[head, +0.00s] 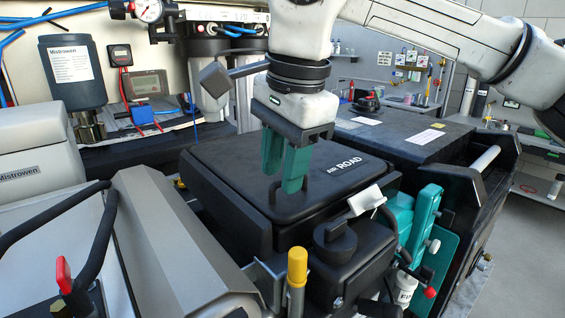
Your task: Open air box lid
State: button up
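The air box (225,219) is a black box in the middle of the head view. Its flat black lid (226,157) has a raised rim and a white "AIR ROAD" label, and it lies closed on the box. My gripper (281,181) points down over the lid, with two teal fingers set apart by a narrow gap. The right finger hides part of the lid.
A black rotary knob (335,237) and a yellow-capped post (297,268) stand in front of the box. Teal fittings (410,212) are at its right. A grey metal cover (170,235) lies left. Filter canisters (207,70) stand behind.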

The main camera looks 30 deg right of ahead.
jog(key=shift+f, duration=0.25)
grip_shut()
dwell(1.4)
